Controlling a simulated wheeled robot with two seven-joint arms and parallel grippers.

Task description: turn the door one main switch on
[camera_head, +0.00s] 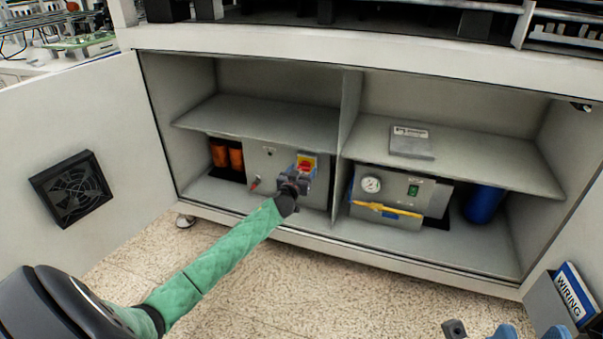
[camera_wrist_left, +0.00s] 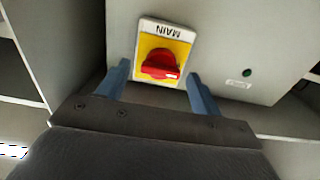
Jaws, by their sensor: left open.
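The main switch is a red rotary knob (camera_wrist_left: 160,65) on a yellow plate with a white label reading MAIN, upside down in the left wrist view. In the head view the red and yellow switch (camera_head: 306,165) is on the front of a grey box (camera_head: 262,167) in the left cabinet bay. My left gripper (camera_head: 295,181) is just in front of the switch. In the left wrist view its two blue fingers (camera_wrist_left: 158,88) are spread, one on each side of the knob, with nothing held. Contact cannot be told. Part of my right gripper (camera_head: 505,331) shows at the bottom right edge.
A divider (camera_head: 347,135) separates the bays. The right bay holds a gauge unit (camera_head: 400,196) with a yellow handle and a blue cylinder (camera_head: 484,204). Orange cylinders (camera_head: 227,155) stand left of the grey box. Open doors flank the cabinet: a fan door (camera_head: 110,150) and one with a WIRING binder (camera_head: 575,295).

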